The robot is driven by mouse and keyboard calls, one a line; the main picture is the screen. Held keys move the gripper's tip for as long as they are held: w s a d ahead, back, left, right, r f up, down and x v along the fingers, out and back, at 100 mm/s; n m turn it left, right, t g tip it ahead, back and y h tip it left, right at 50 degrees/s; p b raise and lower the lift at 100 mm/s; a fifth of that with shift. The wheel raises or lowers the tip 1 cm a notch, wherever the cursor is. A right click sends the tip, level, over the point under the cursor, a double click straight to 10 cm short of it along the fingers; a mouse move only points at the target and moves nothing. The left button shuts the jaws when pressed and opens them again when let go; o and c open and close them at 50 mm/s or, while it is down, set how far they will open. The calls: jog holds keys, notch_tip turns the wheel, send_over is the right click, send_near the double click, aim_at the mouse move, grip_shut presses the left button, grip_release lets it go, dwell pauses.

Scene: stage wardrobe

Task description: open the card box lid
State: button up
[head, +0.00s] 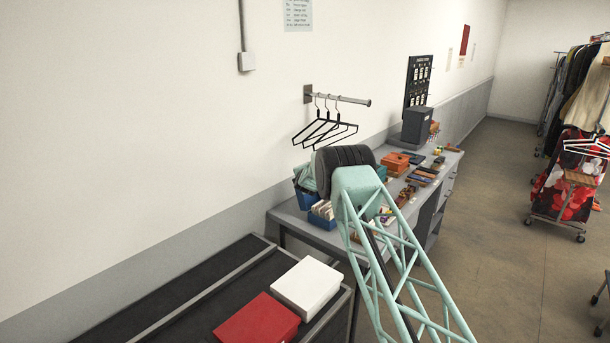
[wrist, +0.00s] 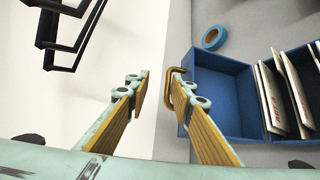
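The blue card box (head: 322,220) stands on the near end of the grey desk, with cards upright in it. In the wrist view, the cards (wrist: 271,97) are at the right, and an empty blue tray-like part (wrist: 222,95) adjoins them on the left. That part looks like the lid laid open with its inside showing, but I cannot be sure. A brass loop handle (wrist: 171,93) is on its left edge. My gripper (wrist: 160,80) is open, its right finger at or very near the handle; contact is unclear. In the head view my arm hides the gripper.
A roll of blue tape (wrist: 213,38) lies beside the box. Black hangers (head: 325,130) hang from a wall rail close by. Orange boxes (head: 395,162) and small items crowd the desk (head: 290,217) farther along. White (head: 306,286) and red (head: 257,320) boxes sit in front.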

dwell(0.3)
jog(key=shift+s, duration=0.15)
jog(key=shift+s+r, duration=0.2)
jog(key=shift+s, duration=0.4)
jog(key=v, duration=1)
jog(key=shift+s, duration=0.2)
jog(key=shift+r, duration=0.1)
